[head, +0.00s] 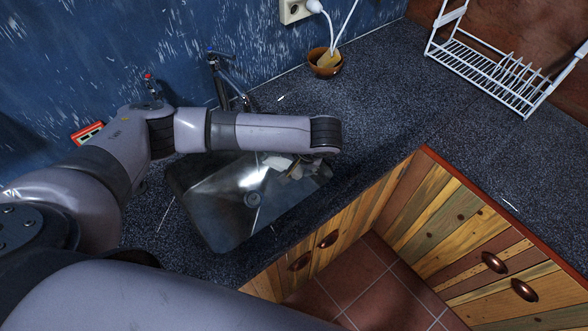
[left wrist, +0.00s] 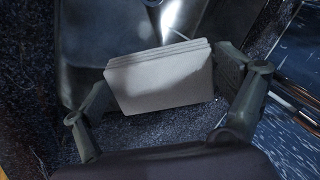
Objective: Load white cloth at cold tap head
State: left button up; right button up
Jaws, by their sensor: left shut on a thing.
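The white cloth (left wrist: 160,80) is a folded, layered pale pad between the fingers of my left gripper (left wrist: 166,68) in the left wrist view. In the head view the left gripper (head: 300,170) is partly hidden under its wrist, above the right end of the sink, and a pale bit of the cloth (head: 277,162) shows beside it. The cold tap head (head: 211,54), marked blue, stands by the wall behind the left forearm, to the left of the gripper and apart from it. My right gripper is not in view.
A metal sink (head: 215,205) is set in the dark speckled counter (head: 385,100). A red-marked tap head (head: 150,80) stands farther left. A brown bowl (head: 325,66) with a sponge and a white dish rack (head: 500,75) stand at the back. The counter between sink and rack is clear.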

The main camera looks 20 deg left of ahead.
pick_arm(q)
jog(key=a+b, duration=0.1)
jog(key=w+a+f+b, duration=0.1)
jog(key=a, duration=0.1)
jog(key=w+a+b, duration=0.1)
jog(key=shift+w+a+f+b, duration=0.15)
jog(key=shift+w+a+b, duration=0.1)
jog(key=shift+a+b, duration=0.05)
jog(key=shift+w+a, duration=0.15)
jog(key=shift+a, duration=0.15)
jog(key=shift+w+a+f+p, duration=0.15)
jog(key=shift+w+a, duration=0.3)
jog(key=shift+a, duration=0.3)
jog(key=shift+w+a+f+p, duration=0.15)
jog(key=shift+w+a, duration=0.25)
jog(key=shift+a, duration=0.3)
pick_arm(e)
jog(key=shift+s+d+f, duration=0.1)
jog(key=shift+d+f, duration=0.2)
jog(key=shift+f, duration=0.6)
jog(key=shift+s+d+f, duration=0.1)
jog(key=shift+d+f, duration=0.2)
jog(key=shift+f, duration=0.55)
pick_arm(q)
jog(key=shift+d+r, duration=0.1)
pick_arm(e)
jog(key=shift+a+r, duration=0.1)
